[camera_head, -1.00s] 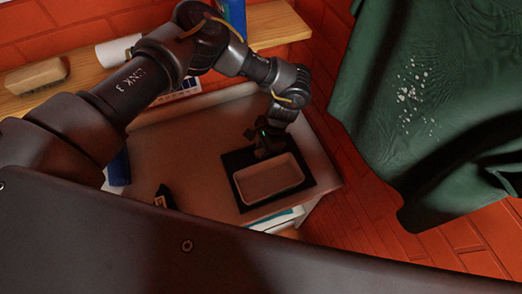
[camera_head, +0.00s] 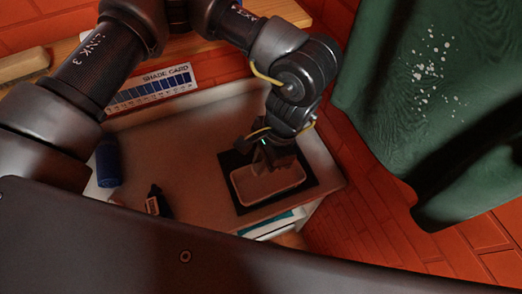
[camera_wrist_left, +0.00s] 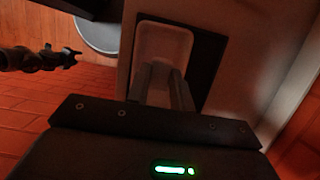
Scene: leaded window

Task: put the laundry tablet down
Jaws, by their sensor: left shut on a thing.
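My left gripper (camera_head: 260,165) points down over the far end of a shallow pale tray (camera_head: 282,190). The tray lies on a dark square mat (camera_head: 308,178) at the right end of the worktop. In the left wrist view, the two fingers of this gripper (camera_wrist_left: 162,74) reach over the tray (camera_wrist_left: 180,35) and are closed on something. I cannot make out the laundry tablet itself; the fingers hide it. A dark arm end that looks like my right gripper (camera_wrist_left: 68,57) shows small at the left of the wrist view, its jaws unclear.
A blue bottle (camera_head: 108,162) and a small dark bottle (camera_head: 157,202) lie or stand on the worktop (camera_head: 195,165). A shade card (camera_head: 152,89) is behind, below a wooden shelf with a brush (camera_head: 22,64). Green cloth (camera_head: 425,100) hangs at the right.

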